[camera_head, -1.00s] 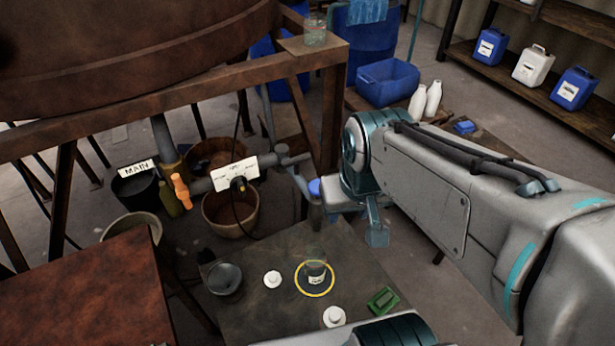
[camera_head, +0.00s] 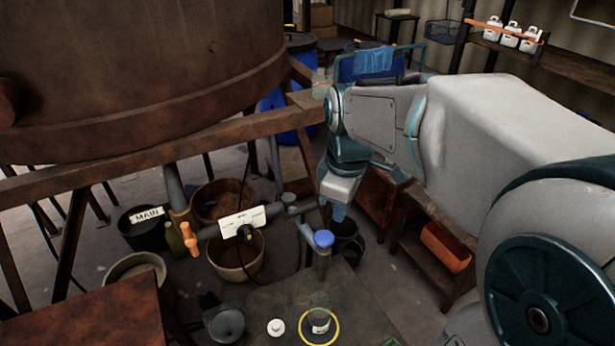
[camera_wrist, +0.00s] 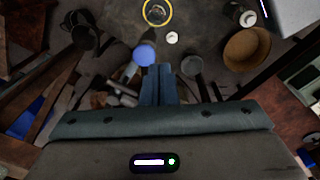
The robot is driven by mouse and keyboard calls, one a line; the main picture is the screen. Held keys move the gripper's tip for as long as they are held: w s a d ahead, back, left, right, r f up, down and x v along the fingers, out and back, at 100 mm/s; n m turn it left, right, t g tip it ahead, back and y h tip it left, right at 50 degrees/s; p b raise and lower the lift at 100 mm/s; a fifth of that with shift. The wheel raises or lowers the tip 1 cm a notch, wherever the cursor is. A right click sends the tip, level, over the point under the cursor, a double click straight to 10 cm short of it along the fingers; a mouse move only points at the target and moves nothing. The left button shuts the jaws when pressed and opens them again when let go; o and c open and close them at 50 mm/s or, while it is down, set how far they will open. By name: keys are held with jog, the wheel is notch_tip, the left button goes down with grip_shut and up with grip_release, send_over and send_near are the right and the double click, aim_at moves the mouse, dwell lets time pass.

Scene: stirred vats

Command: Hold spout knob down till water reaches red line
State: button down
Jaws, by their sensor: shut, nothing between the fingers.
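The spout knob (camera_head: 323,239) is a round blue cap on top of a grey spout pipe. It also shows in the wrist view (camera_wrist: 145,54), just left of my fingertips. My gripper (camera_head: 338,213) is shut and empty, pointing down slightly above and right of the knob, apart from it as far as I can tell. Its closed fingers show in the wrist view (camera_wrist: 158,70). A clear jar with a white label (camera_head: 319,320) stands inside a yellow ring (camera_head: 338,326) on the dark table below the spout. I cannot make out a red line or the water level.
A big rusty vat (camera_head: 150,70) stands on a brown frame at the left. A pipe with a white sign plate (camera_head: 242,222) and an orange valve handle (camera_head: 190,240) run under it. A white lidded item (camera_head: 276,326) and a dark bowl (camera_head: 226,324) stand on the table.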

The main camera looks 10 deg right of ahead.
aim_at(324, 235)
jog(key=w+r+n+g+p, duration=0.1)
jog(key=w+r+n+g, duration=0.1)
jog(key=w+n, duration=0.6)
jog(key=shift+n+p, duration=0.3)
jog(key=shift+n, duration=0.8)
jog(key=f, duration=0.4)
jog(key=s+f, duration=0.1)
jog(key=f, duration=0.4)
jog(key=a+f+p, duration=0.1)
jog(key=f, duration=0.4)
jog(key=shift+s, duration=0.2)
